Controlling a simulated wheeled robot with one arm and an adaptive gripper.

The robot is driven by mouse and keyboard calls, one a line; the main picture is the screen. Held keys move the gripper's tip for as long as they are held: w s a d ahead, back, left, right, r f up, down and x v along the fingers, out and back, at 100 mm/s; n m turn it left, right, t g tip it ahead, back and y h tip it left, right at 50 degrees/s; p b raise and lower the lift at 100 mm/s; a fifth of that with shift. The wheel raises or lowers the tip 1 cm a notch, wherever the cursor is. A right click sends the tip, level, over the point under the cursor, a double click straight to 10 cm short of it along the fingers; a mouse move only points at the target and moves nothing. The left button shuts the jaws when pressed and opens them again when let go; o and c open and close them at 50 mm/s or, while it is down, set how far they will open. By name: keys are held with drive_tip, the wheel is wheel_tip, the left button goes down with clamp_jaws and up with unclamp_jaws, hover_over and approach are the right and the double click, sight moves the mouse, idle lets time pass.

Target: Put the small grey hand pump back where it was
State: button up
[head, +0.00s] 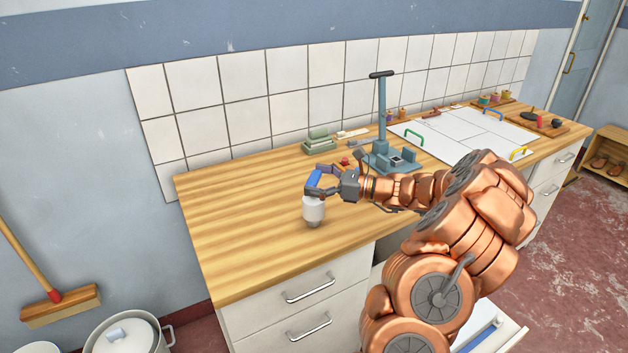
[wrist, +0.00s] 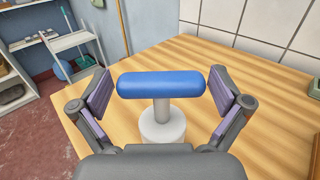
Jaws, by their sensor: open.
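The small hand pump has a light grey body (head: 313,209) and a blue cross handle. In the head view it stands upright on the wooden worktop, near its front left part. In the wrist view its blue handle (wrist: 160,85) lies crosswise between the jaws, with the grey body (wrist: 162,125) below. My gripper (head: 316,184) is at the handle, seen also in the wrist view (wrist: 160,92). Its two pads stand apart on either side of the handle ends, with a small gap at each side. The handle is partly hidden by the fingers in the head view.
A tall blue-grey stand with a black T-handle (head: 381,110) is behind my gripper. A white board (head: 465,132) with coloured handles is farther right. The worktop's left part (head: 240,200) is clear.

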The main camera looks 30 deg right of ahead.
drive_tip(key=b+v, duration=0.2)
drive_tip(key=v, duration=1)
drive_tip(key=w+a+r+n+g+y, duration=0.15)
drive_tip(key=a+n+g, duration=0.45)
drive_tip(key=a, duration=1)
drive_tip(key=s+a+f+n+g+h, duration=0.15)
drive_tip(key=s+a+n+g, duration=0.25)
drive_tip(key=s+a+n, duration=0.45)
drive_tip(key=s+a+n+g+h, duration=0.2)
drive_tip(key=s+a+n+g, duration=0.25)
drive_tip(key=a, duration=0.75)
drive_tip(key=s+d+f+n+h, duration=0.2)
drive_tip(key=s+n+h, duration=0.2)
drive_tip(key=s, duration=0.4)
drive_tip(key=s+d+f+n+g+h, duration=0.1)
drive_tip(key=s+d+f+n+h, duration=0.1)
drive_tip(key=s+n+h, duration=0.3)
drive_tip(key=shift+s+d+f+h, duration=0.3)
drive_tip(key=shift+s+f, duration=0.4)
drive_tip(key=shift+s, duration=1.35)
